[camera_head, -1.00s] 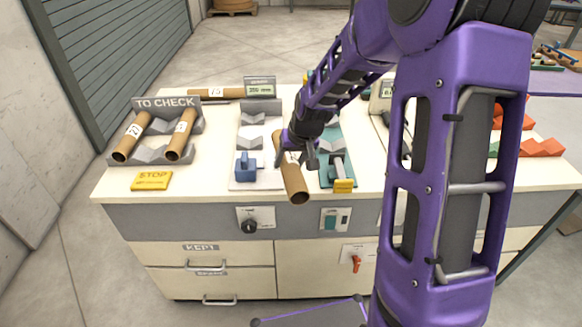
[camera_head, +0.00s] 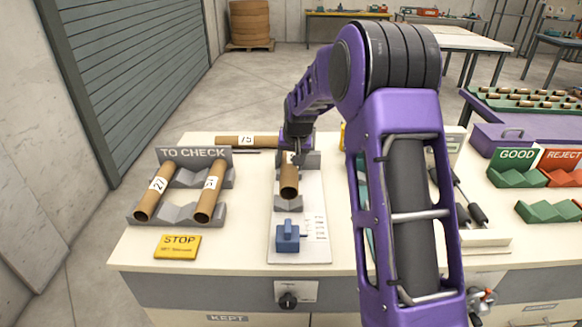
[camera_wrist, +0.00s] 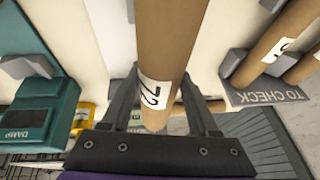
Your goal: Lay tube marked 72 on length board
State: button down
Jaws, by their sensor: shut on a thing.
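The cardboard tube marked 72 (camera_wrist: 158,60) is in my gripper (camera_wrist: 162,100), with its label facing the wrist camera. In the head view the tube (camera_head: 289,180) points toward me, over the white length board (camera_head: 312,242). My gripper (camera_head: 296,150) is shut on it near its far part. The tube's near end is just over or in a grey V-block (camera_head: 288,204) on the board; I cannot tell whether it touches. A blue block (camera_head: 287,236) stands at the board's near end, in front of the tube. The board's far part is mostly hidden by my gripper.
The TO CHECK rack (camera_head: 182,208) at left holds two tubes. A yellow STOP sign (camera_head: 177,246) lies before it. A tube marked 15 (camera_head: 245,140) lies behind. Green and red racks (camera_head: 518,178) stand farther right.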

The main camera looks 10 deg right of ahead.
jog(key=shift+w+a, duration=0.1)
jog(key=shift+w, duration=0.15)
jog(key=shift+s+f+b, duration=0.1)
jog(key=shift+f+b, duration=0.45)
jog(key=shift+f, duration=0.35)
jog(key=shift+f+b, duration=2.15)
jog(key=shift+f, duration=1.25)
jog(key=shift+c, duration=0.3)
grip_release()
jog(key=shift+r, duration=0.15)
